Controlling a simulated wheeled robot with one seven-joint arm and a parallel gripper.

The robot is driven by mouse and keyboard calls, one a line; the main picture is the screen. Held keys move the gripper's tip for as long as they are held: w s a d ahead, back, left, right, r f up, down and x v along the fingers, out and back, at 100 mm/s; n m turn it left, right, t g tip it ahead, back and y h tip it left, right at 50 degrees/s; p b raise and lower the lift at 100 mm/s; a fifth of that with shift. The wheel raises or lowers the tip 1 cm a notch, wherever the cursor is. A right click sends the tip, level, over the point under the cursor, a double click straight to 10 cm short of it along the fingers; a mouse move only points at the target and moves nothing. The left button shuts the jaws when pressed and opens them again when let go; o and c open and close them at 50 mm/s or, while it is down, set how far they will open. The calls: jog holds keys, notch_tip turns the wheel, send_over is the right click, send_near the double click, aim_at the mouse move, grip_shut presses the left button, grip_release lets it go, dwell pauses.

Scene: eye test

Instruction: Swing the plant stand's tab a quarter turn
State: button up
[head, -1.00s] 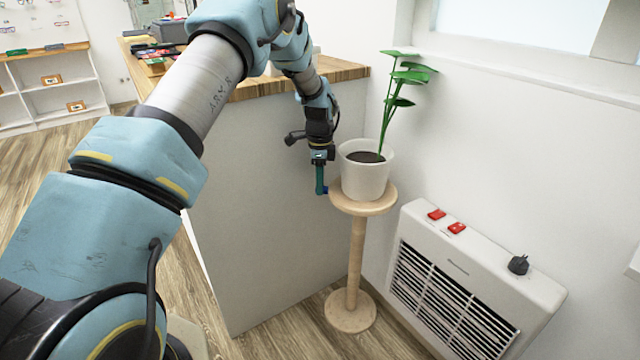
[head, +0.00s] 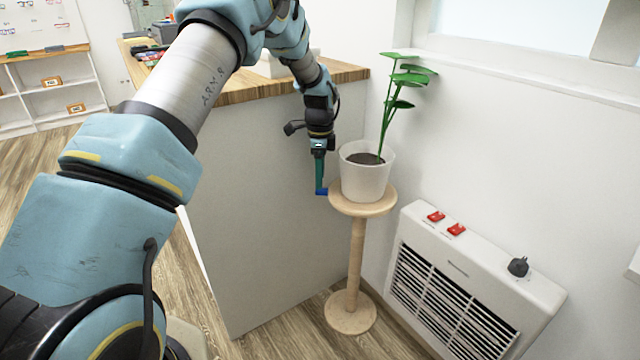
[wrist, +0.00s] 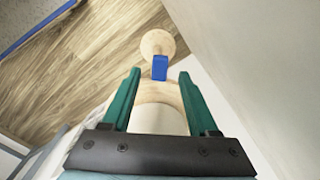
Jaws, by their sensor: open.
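The plant stand (head: 357,255) is pale wood with a round top, a thin post and a round base. A white pot (head: 366,180) with a green plant (head: 402,85) stands on its top. The small blue tab (head: 322,192) sticks out from the left edge of the top. My gripper (head: 319,188) points down at this tab. In the wrist view, my open gripper (wrist: 159,74) has its two teal fingers apart, with the blue tab (wrist: 159,67) between the tips. I see gaps on both sides. The pot (wrist: 160,119) is partly hidden behind my gripper.
A wood-topped counter (head: 265,195) stands close on the left of the stand. A white heater (head: 470,275) with red switches is on the right wall. Bare floor (head: 270,335) shows in front of the stand.

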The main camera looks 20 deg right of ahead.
notch_tip(320, 180, up, 7)
jog(key=shift+r, duration=0.15)
